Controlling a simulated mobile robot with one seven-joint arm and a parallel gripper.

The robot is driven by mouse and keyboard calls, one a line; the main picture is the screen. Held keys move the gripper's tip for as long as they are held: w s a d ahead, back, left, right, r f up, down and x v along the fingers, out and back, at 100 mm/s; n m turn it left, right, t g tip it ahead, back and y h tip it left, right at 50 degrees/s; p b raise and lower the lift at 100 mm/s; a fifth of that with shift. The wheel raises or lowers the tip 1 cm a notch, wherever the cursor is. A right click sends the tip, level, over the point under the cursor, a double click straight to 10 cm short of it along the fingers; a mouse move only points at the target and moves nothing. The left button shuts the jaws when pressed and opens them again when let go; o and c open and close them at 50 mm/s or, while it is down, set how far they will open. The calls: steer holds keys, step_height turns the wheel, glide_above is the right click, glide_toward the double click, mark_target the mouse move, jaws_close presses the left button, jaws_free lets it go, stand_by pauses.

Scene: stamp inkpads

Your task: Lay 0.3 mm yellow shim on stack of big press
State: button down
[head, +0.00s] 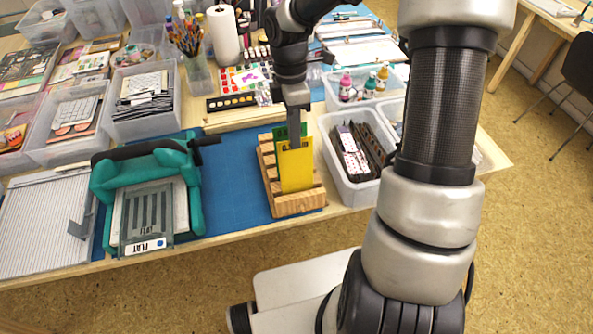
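A yellow shim (296,170) stands upright in a slotted wooden rack (298,203) on the blue mat, with lettering along its top edge. A green shim (281,134) shows behind it in the same rack. My gripper (297,122) points down at the top of the yellow and green shims. Its fingertips are small and partly hidden, so I cannot tell whether they are open or closed on a shim. A teal press (104,183) stands left of the rack. A grey slatted plate (151,214) with a "FLAT" label lies in its front opening.
A clear bin with dark and patterned pieces (334,176) stands close right of the rack. A ribbed white board (40,222) lies left of the press. Paint sets and brush jars (200,78) crowd the back. Blue mat (232,180) is bare between press and rack.

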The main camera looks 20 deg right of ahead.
step_height(320, 180, up, 7)
steer(key=w+p, duration=0.1)
steer(key=p, duration=0.5)
steer(key=shift+w+r+p, duration=0.15)
steer(key=shift+w+p, duration=0.05)
steer(key=shift+p, duration=0.2)
